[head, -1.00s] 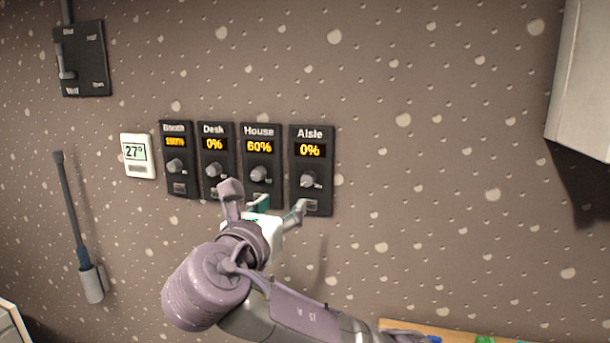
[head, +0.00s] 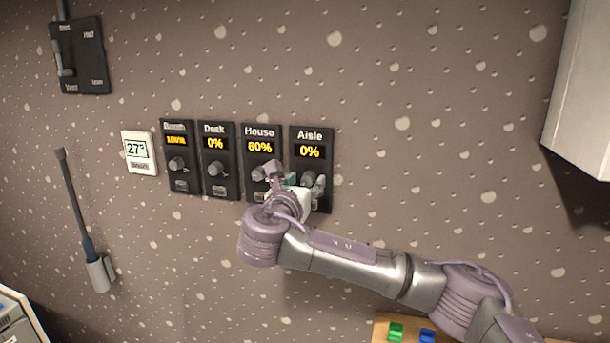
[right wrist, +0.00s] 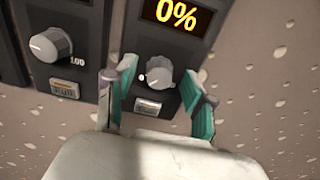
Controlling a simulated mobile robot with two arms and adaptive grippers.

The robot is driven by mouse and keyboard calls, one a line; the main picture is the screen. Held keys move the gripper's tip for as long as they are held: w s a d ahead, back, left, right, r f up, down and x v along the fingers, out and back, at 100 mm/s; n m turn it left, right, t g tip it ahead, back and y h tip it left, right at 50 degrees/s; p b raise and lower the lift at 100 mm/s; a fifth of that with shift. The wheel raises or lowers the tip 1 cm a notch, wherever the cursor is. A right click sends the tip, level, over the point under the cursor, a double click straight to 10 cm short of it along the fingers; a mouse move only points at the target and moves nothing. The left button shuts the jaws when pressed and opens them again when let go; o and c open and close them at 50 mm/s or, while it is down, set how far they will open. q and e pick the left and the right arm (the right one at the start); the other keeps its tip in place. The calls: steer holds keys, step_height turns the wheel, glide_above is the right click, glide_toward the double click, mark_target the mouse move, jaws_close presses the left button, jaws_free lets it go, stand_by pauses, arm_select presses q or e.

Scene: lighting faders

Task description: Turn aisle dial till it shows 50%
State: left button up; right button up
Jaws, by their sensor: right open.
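The aisle dial panel (head: 311,136) is a black wall plate whose display reads 0%. Its grey knob (right wrist: 159,72) shows in the right wrist view, with a small button below it. In the head view the knob (head: 308,178) is partly covered by my right gripper (head: 296,180). In the right wrist view the open right gripper (right wrist: 158,95) has one teal-padded finger on each side of the knob, with visible gaps. I cannot tell whether the fingertips reach its depth. My left gripper is not in view.
The House panel (head: 260,134) at 60% is close on the left, its knob (right wrist: 50,45) near a finger. Desk (head: 214,131) and Booth (head: 177,130) panels and a thermostat (head: 139,164) are further left. A white box (head: 585,90) juts out at right.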

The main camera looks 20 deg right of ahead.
steer(key=shift+c, duration=0.3)
steer(key=shift+d, duration=0.1)
jaws_close()
steer(key=shift+f, duration=0.1)
